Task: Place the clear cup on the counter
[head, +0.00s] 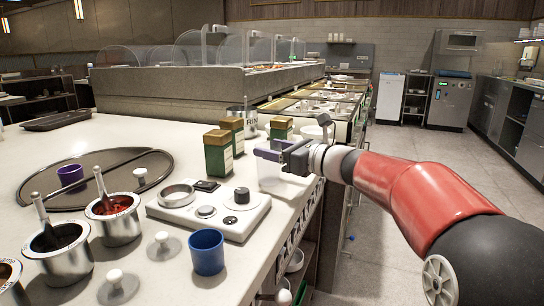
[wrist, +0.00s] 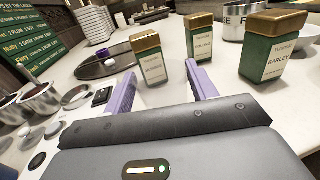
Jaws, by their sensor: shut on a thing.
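My gripper (head: 266,153) has purple fingers and is shut on the clear cup (head: 270,176), a pale see-through cup that shows below the fingers in the head view. The cup is at the counter's right edge, beside the green jars; I cannot tell whether its base touches the counter (head: 150,270). In the wrist view my gripper (wrist: 160,73) shows its two fingers set apart, and the cup between them is hard to make out.
Green jars with brown lids (head: 218,152) stand just left of my gripper. A white panel with knobs (head: 208,212), a blue cup (head: 206,252) and sauce wells (head: 115,220) lie nearer. A dark round tray (head: 110,165) holds a purple cup (head: 70,176).

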